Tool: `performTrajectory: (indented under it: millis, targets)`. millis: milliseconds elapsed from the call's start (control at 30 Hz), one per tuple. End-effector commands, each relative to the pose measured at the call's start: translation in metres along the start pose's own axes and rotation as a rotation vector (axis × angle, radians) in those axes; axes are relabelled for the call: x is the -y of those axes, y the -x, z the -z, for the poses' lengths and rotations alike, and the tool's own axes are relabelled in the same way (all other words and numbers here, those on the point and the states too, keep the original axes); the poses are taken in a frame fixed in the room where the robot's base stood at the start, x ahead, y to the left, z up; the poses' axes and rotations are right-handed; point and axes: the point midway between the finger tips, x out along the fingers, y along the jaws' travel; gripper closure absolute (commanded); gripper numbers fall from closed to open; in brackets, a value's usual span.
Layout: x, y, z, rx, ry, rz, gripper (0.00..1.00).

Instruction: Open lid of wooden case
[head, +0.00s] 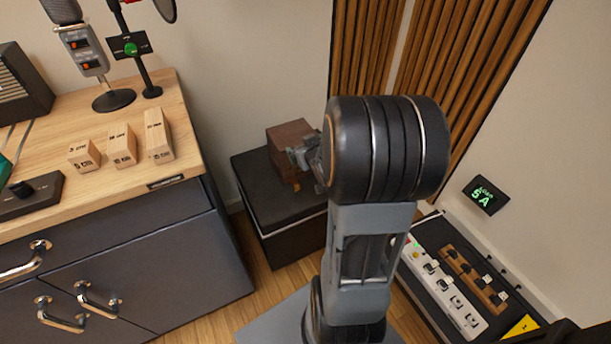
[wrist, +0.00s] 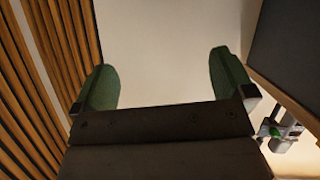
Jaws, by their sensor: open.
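The wooden case (head: 291,135) is a small reddish-brown box on a black cabinet, in the middle of the head view. A lighter orange-brown part shows low on its near side. Its right side is hidden behind my gripper and arm. I cannot make out whether its lid is raised. My gripper (head: 303,158) is at the case's near right side in that view; whether it touches is unclear. In the wrist view my gripper (wrist: 165,82) has its two green-padded fingers wide apart, with only pale wall seen between them. The case is not clearly recognisable there.
The black cabinet (head: 262,177) stands between a wooden-topped desk (head: 183,118) and the slatted wall panels (head: 362,40). The desk holds wooden blocks (head: 121,146) and a microphone (head: 85,50). A switch panel (head: 445,285) is at the lower right.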

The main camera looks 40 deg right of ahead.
Motion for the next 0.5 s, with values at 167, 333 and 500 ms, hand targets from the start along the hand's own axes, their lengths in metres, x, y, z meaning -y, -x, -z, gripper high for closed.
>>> performTrajectory:
  millis: [167, 333, 500]
  targets:
    - [-0.018, -0.043, -0.09, -0.198, -0.053, 0.041, 0.0]
    - [-0.027, -0.051, -0.13, -0.342, -0.107, 0.081, 0.0]
    - [-0.031, -0.051, -0.146, -0.424, -0.14, 0.103, 0.0]
